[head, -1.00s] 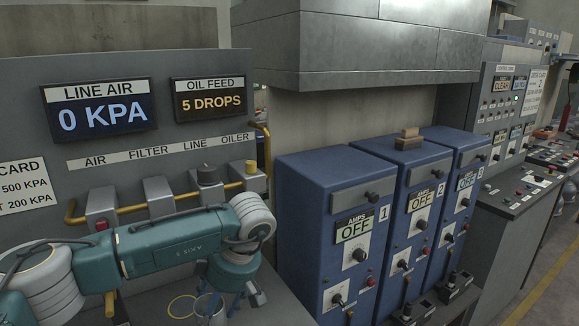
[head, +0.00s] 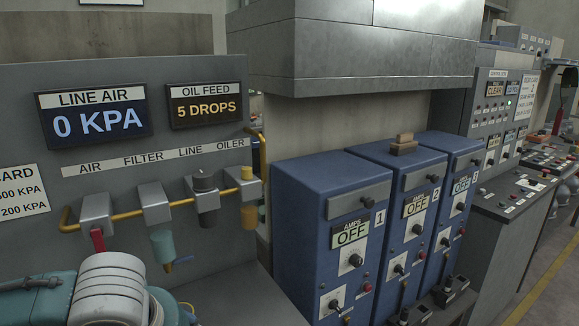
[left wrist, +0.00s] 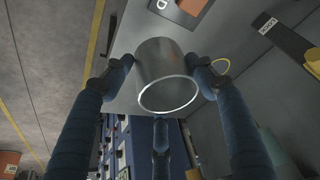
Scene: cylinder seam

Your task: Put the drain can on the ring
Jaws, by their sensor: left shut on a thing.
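A grey metal drain can (left wrist: 163,62) fills the middle of the left wrist view, with its round rim towards the camera. My left gripper (left wrist: 160,64) has blue fingers shut around the can, one on each side and a third below. A thin yellow ring (left wrist: 228,64) shows just beyond the right finger, partly hidden by it; the can is apart from it in the picture. In the head view only my teal and white left arm shows at the lower left; the can and the fingers are out of sight there. My right gripper is not in view.
The grey surface below the oiler looks clear.

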